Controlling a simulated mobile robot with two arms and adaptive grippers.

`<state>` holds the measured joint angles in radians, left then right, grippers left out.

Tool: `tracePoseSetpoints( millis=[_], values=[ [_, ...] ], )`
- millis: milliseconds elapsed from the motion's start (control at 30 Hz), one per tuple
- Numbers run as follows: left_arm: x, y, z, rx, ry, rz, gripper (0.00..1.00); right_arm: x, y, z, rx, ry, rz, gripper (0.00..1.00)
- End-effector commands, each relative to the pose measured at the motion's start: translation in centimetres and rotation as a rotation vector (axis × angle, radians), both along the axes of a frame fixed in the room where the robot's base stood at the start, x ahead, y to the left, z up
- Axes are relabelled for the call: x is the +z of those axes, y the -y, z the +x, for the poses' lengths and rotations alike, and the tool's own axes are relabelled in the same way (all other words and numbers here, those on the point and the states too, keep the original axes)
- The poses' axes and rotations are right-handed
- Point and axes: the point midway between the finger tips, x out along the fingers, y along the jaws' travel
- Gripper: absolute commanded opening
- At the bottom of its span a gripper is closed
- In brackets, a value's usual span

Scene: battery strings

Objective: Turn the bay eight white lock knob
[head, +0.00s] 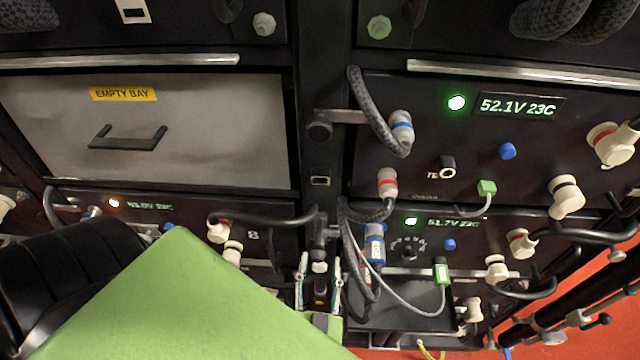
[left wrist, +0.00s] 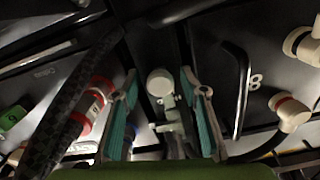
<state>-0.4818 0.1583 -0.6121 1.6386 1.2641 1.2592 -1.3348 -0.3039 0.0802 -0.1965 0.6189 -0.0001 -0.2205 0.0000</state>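Bay eight, marked "8" (head: 253,236), is the lower left unit in the head view. The white lock knob (head: 320,267) is on the dark upright beside it. It also shows in the left wrist view as a round white knob (left wrist: 160,82) with a pale bracket below. My left gripper (head: 320,282) is open, its teal-padded fingers on either side of the knob's line. In the left wrist view the gripper (left wrist: 160,95) shows clear gaps on both sides of the knob; neither finger visibly touches it. The large green part hides some of bay eight. My right gripper is not in view.
A black cable (head: 270,222) runs from bay eight toward the upright. Grey cables and a blue-banded connector (head: 375,245) hang close to the right. An empty bay panel (head: 200,130) is above left. White-plugged units fill the right side; orange floor (head: 600,290) shows lower right.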

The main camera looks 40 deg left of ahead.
Motion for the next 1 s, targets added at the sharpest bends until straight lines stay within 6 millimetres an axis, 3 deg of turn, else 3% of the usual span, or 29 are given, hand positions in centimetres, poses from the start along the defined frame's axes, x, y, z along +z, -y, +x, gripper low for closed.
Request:
tracePoseSetpoints(
  millis=[67, 100, 233, 667, 1000],
  values=[
    [0.02, 0.0, 0.01, 0.0, 0.0, 0.0, 0.4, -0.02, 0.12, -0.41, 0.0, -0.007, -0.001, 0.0],
    [0.02, 0.0, 0.01, 0.0, 0.0, 0.0, 0.35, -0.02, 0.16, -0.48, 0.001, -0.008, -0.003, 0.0],
    [0.02, -0.02, 0.01, 0.0, 0.0, 0.0, 0.01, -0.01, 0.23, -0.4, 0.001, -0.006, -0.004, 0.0],
    [0.03, -0.05, 0.04, 0.001, 0.013, -0.021, 0.01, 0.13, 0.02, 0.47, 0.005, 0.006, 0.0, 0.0],
    [0.02, -0.07, -0.03, 0.004, 0.111, -0.186, 0.01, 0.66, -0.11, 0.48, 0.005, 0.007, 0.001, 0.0]
  ],
)
